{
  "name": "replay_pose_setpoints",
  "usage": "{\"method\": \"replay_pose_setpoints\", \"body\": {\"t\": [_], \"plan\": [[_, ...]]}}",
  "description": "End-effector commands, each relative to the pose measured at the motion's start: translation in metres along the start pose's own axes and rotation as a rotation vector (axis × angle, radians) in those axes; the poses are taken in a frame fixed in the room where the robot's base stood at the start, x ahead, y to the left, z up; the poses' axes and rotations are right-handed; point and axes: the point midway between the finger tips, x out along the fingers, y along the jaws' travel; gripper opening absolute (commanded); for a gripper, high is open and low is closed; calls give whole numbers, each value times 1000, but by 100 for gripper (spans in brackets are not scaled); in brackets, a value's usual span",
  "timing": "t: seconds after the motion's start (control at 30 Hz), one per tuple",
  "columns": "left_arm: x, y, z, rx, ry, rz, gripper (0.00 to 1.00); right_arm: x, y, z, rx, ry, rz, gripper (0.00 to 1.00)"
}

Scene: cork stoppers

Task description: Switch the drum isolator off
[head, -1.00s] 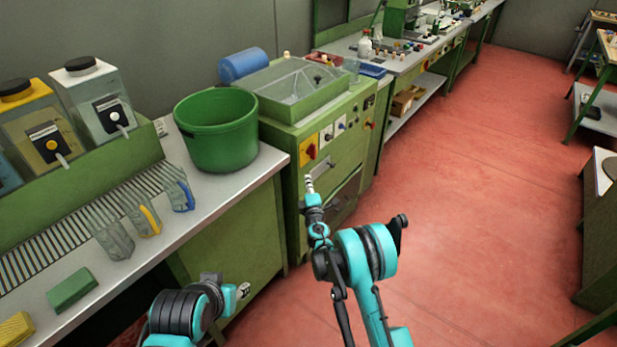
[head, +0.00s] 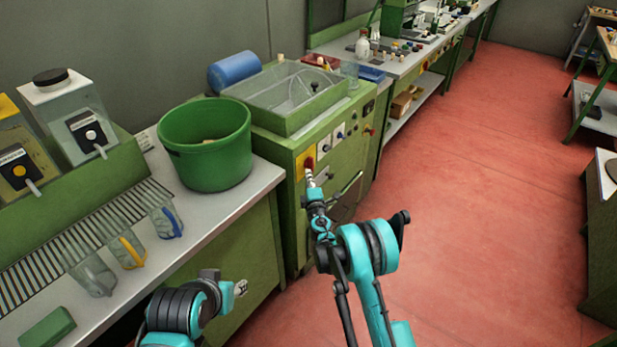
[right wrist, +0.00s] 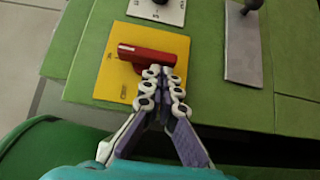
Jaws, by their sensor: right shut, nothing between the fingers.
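The drum isolator is a red handle on a yellow plate (head: 300,163) on the front of the green drum machine (head: 335,140). In the right wrist view the red handle (right wrist: 147,54) lies crosswise on its yellow plate (right wrist: 112,80). My right gripper (head: 311,178) is shut and empty, its fingertips (right wrist: 163,77) at the handle's lower edge near its right end. I cannot tell whether they touch. The fingers hide part of the handle in the head view. My left gripper (head: 240,288) is low by the bench front; its fingers are too small to read.
A green bucket (head: 205,150) stands on the bench left of the machine. Other switches (head: 340,134) sit right of the isolator, and a metal handle (right wrist: 243,50) is close on that side. The red floor (head: 480,200) to the right is clear.

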Motion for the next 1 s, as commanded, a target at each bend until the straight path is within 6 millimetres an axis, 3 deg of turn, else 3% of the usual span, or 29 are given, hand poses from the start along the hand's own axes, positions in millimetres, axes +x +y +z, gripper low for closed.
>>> {"method": "replay_pose_setpoints", "body": {"t": [1.0], "plan": [[0,0,0,0,0,0,40,-2,-6,11,0,-1,0,0]]}}
